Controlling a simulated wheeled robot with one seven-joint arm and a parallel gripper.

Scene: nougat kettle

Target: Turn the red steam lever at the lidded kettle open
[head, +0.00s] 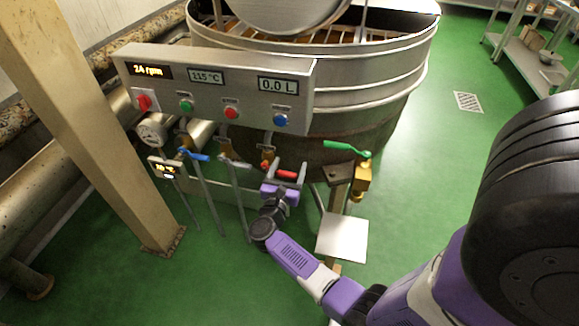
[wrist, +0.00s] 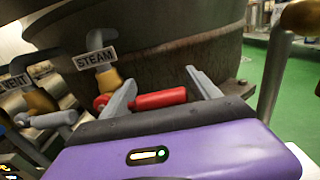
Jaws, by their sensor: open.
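The red steam lever (head: 287,174) is at the front of the steel kettle (head: 365,95). In the wrist view the red lever (wrist: 160,98) lies roughly sideways, below and right of a STEAM tag (wrist: 95,59). My gripper (head: 285,168) is open at the lever. In the wrist view its two fingers (wrist: 162,92) are wide apart, with the red handle between them. The left finger is close to the lever's valve end; the right finger stands clear of the handle's free end. I cannot tell if either finger touches it.
A blue lever (head: 195,156), a grey lever (head: 236,163) and a green lever (head: 346,148) flank the red one. The control box (head: 220,85) hangs above. A beige post (head: 95,120) stands left. The green floor (head: 440,150) is open to the right.

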